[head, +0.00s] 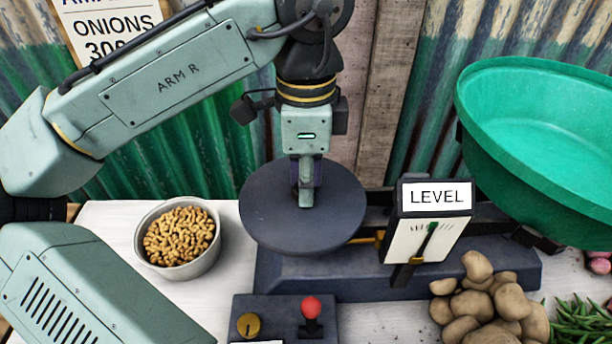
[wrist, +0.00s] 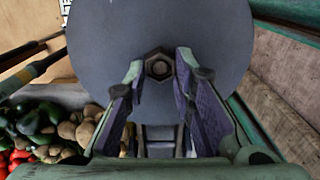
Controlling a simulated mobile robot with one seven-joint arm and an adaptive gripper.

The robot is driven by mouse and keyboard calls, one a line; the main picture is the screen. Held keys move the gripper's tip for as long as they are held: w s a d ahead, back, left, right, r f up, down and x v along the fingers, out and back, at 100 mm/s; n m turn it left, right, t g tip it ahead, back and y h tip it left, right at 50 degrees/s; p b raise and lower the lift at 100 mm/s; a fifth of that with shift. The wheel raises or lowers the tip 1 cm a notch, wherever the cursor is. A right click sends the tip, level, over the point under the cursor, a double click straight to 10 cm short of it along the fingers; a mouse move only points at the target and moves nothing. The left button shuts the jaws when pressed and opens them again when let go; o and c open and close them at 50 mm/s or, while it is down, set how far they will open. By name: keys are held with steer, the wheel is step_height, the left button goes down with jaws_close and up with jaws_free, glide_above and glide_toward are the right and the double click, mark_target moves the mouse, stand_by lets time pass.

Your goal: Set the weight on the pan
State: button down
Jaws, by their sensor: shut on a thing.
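The weight (wrist: 159,66) is a small dark hexagonal piece with a round top, seen from above in the wrist view. My gripper (wrist: 162,68) is shut on it, with one finger at each side. The round dark grey pan (wrist: 205,30) lies behind the weight in that view. In the head view my gripper (head: 306,198) points straight down over the middle of the pan (head: 270,220).

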steer(key=c, duration=1.3)
jaws_free()
steer(key=shift+f, duration=0.1)
steer(key=shift+c, duration=0.2)
step_height(320, 180, up, 12)
steer(key=shift+p, duration=0.3)
